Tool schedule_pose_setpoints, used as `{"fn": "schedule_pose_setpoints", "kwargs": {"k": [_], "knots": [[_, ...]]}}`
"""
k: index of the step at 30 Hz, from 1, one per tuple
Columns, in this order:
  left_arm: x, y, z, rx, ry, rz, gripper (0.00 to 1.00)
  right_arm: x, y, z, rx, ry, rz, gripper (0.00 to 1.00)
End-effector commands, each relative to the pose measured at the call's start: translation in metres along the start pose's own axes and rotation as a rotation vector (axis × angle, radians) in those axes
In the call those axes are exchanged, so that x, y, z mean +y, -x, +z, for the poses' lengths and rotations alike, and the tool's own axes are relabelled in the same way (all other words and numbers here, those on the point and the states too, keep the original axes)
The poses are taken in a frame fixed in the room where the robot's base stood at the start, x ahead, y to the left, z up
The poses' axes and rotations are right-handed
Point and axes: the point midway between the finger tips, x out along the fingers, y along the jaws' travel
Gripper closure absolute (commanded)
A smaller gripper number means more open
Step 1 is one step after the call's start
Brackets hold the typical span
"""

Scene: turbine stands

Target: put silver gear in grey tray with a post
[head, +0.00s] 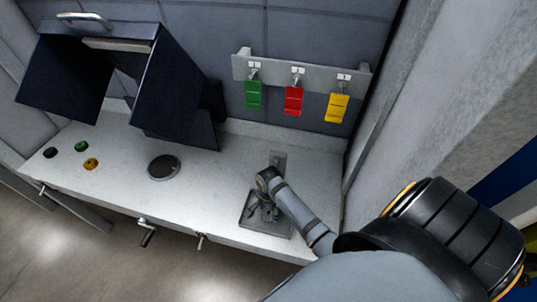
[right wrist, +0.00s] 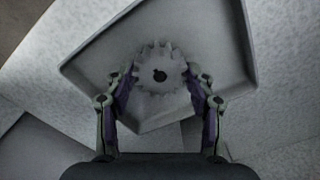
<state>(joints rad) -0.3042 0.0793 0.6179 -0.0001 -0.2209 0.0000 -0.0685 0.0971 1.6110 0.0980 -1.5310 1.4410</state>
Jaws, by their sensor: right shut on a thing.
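The silver gear (right wrist: 143,81) is a toothed disc with a dark central hole, held face-on between the fingers of my right gripper (right wrist: 160,88) in the right wrist view. Behind it is the grey tray (right wrist: 98,66), a shallow angular recess with a raised rim. In the head view my right gripper (head: 258,208) points down over the grey tray (head: 279,229) at the right part of the worktop. The gear is too small to make out there. The tray's post cannot be made out; the gear or gripper may hide it. My left gripper is not in view.
A dark open box (head: 172,92) with a handle stands at the back left of the worktop (head: 205,190). A dark round disc (head: 164,167) lies mid-worktop; several small knobs sit at left. Green, red (head: 293,101) and yellow tags hang on the back wall.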

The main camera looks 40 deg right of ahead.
Motion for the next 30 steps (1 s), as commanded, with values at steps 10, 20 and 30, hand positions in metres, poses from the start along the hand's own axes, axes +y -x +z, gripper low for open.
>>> {"fn": "schedule_pose_setpoints", "kwargs": {"k": [10, 20, 30], "knots": [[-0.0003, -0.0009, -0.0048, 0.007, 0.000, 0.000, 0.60, -0.0005, -0.0046, 0.0000, 0.000, 0.000, -0.001, 1.00], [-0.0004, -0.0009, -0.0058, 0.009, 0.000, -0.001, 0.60, -0.0002, -0.0056, 0.0000, 0.000, 0.000, -0.001, 0.19], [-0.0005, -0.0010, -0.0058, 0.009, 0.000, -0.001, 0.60, 0.0005, -0.0063, 0.0001, 0.000, 0.000, 0.001, 0.11]]}}
